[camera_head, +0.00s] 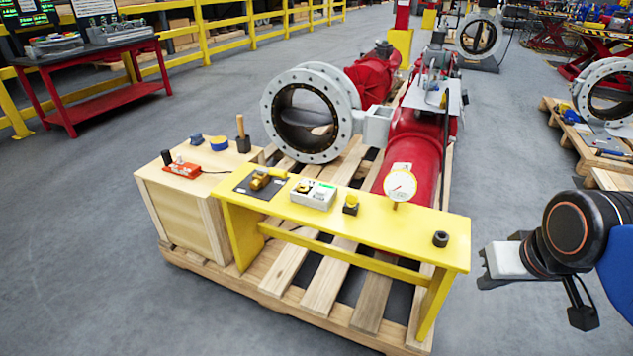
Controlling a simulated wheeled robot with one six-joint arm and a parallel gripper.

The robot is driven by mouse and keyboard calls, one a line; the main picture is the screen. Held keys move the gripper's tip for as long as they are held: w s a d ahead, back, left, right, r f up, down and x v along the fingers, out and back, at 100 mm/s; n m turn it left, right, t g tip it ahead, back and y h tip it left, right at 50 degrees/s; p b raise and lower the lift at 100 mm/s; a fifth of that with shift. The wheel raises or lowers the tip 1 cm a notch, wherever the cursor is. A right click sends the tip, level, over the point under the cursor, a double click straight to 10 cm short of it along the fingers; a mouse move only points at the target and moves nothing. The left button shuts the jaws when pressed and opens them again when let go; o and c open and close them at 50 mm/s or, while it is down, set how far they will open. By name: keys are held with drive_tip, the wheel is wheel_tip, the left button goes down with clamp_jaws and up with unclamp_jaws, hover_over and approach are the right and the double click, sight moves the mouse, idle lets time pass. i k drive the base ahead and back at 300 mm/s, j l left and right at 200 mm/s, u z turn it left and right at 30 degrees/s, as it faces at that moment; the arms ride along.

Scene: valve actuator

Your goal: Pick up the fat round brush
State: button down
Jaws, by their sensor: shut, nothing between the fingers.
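The fat round brush (242,142) appears to be the upright item with a light wooden handle and a thick dark base. It stands at the back right corner of the wooden crate (182,222), on the left of the view. My gripper (486,266) is at the right, beside the right end of the yellow bench and well apart from the brush. It is shut and empty. The fingertips are small and seen from the side.
The yellow bench (370,218) carries a gauge (400,185), a white box (313,194), a black ring (440,239) and brass fittings. A red device (182,169) and blue items share the crate top. A large red valve actuator (415,150) stands behind.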

sight(239, 117)
drive_tip(key=i+j+u, duration=0.15)
drive_tip(key=u, duration=0.25)
drive_tip(key=i+j+u, duration=0.1)
drive_tip(key=i+u, duration=0.15)
drive_tip(key=u, duration=0.2)
